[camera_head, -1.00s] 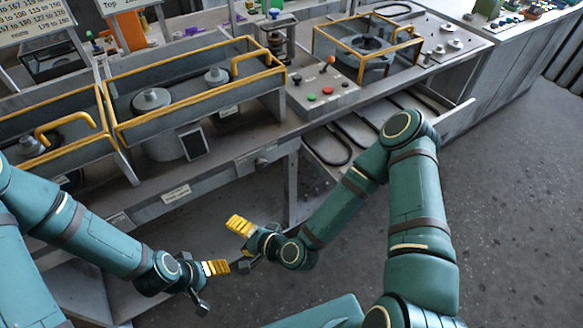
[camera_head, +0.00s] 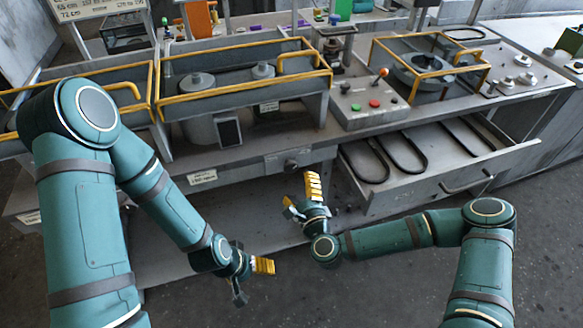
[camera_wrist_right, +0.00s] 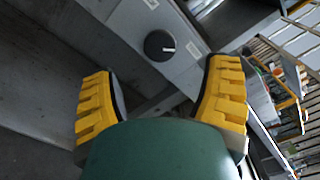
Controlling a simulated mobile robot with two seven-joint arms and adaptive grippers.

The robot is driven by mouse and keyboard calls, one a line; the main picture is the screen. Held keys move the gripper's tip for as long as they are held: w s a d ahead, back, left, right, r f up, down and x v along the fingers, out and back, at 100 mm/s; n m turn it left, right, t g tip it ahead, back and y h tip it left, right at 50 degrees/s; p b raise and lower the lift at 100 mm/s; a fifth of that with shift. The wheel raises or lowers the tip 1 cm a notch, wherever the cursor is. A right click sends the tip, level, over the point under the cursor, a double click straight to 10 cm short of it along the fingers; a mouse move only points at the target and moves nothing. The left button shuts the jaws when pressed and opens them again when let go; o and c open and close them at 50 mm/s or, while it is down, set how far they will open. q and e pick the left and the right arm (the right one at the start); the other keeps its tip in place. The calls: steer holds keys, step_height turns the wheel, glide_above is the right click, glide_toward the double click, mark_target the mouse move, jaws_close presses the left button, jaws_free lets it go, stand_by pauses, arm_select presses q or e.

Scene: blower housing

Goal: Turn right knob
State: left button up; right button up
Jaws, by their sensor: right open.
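A dark round knob (camera_head: 291,165) sits on the front panel of the bench, below the tabletop. In the right wrist view the knob (camera_wrist_right: 159,45) is black with a white pointer mark, on a grey panel ahead of the fingers. My right gripper (camera_head: 300,189) is in front of the panel, just below the knob. In the right wrist view its yellow-padded fingers (camera_wrist_right: 163,72) are spread wide, with the knob beyond the gap and apart from them. My left gripper (camera_head: 254,281) is lower left, its fingers spread and nothing between them.
An open drawer (camera_head: 440,180) with dark belts juts out right of the knob. A control box (camera_head: 365,105) with red and green buttons stands on the bench. Yellow-railed guards (camera_head: 245,48) line the top. Floor (camera_head: 390,290) is clear in front.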

mark_target(291, 169)
steer(key=x, duration=0.8)
steer(key=shift+b, duration=0.4)
steer(key=shift+s, duration=0.1)
steer(key=c, duration=1.2)
